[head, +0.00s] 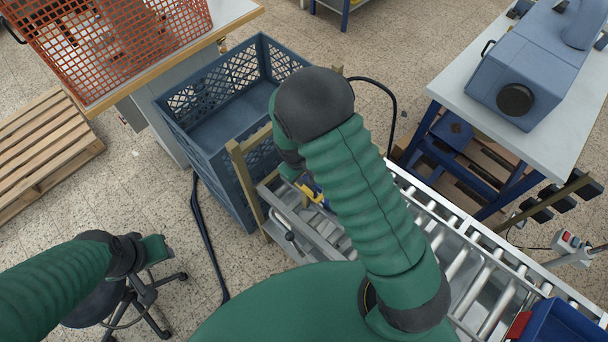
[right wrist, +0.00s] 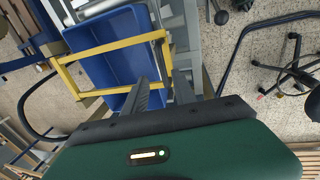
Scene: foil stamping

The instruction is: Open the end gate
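A yellow rectangular frame (right wrist: 110,47), which looks like the end gate, stands across a blue bin (right wrist: 92,68) in the right wrist view. The frame looks closed. In the head view only a small yellow and blue part (head: 314,191) shows beside my right arm, at the roller conveyor's (head: 440,237) far end. My right gripper (right wrist: 163,80) has its two dark fingers apart, with the frame's right side showing near their tips. Contact is not clear. In the head view my right forearm hides most of that gripper. My left gripper (head: 155,250) hangs at lower left, its fingers unclear.
A large blue-grey lattice crate (head: 205,145) stands just beyond the conveyor end, near a tan post (head: 246,185). A table with an orange mesh basket (head: 110,45) is at upper left. A blue machine (head: 530,65) sits on a bench at right. Black hoses run nearby.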

